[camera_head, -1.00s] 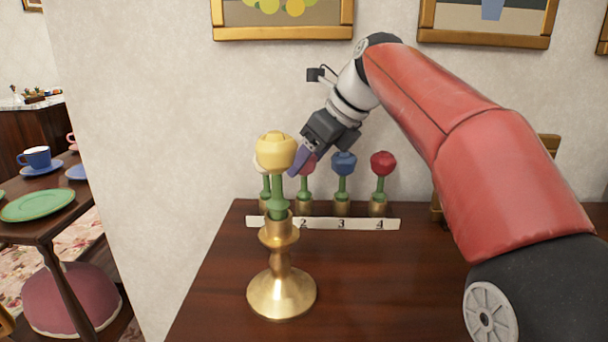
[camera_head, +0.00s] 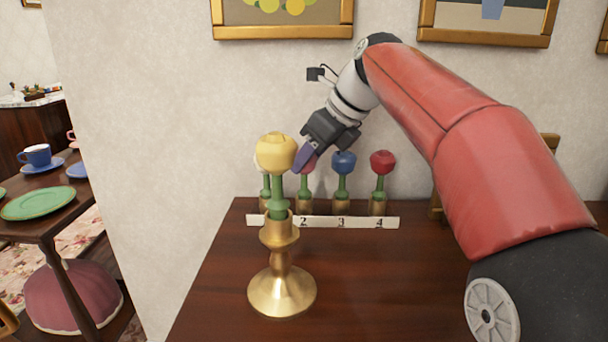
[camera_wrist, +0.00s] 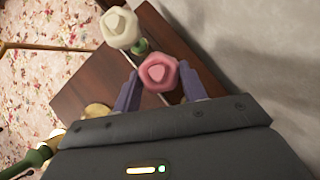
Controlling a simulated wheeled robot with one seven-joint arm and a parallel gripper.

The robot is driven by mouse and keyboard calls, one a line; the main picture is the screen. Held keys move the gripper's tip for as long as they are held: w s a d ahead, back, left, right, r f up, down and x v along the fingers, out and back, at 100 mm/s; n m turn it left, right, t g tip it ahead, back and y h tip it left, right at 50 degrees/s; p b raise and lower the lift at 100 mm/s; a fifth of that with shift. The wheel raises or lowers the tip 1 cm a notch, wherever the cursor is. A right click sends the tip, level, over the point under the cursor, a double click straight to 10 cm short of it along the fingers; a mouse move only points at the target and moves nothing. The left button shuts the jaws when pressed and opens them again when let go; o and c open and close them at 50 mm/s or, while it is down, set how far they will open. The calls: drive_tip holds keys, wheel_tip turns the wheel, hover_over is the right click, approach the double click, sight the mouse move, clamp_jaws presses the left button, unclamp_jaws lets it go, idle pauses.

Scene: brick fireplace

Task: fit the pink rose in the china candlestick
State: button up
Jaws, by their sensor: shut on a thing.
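The pink rose (camera_head: 310,166) stands at the back of the wooden surface, with its green stem in a small brass holder behind label 2. It also shows in the wrist view (camera_wrist: 157,73). My gripper (camera_head: 305,160) has its purple fingers on either side of the pink bloom, shut on it. In the wrist view my gripper (camera_wrist: 159,84) has one finger left and one right of the bloom. In the head view the fingers cover part of the bloom. I see no china candlestick in these frames.
A brass candlestick (camera_head: 281,292) holding a yellow rose (camera_head: 276,152) stands in front. A white rose (camera_wrist: 121,28) is left of the pink one; a blue rose (camera_head: 344,162) and a red rose (camera_head: 383,162) are right. The surface right of the candlestick is clear.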

drive_tip(key=shift+r+p, duration=0.35)
drive_tip(key=shift+r, duration=1.2)
drive_tip(key=shift+r, duration=1)
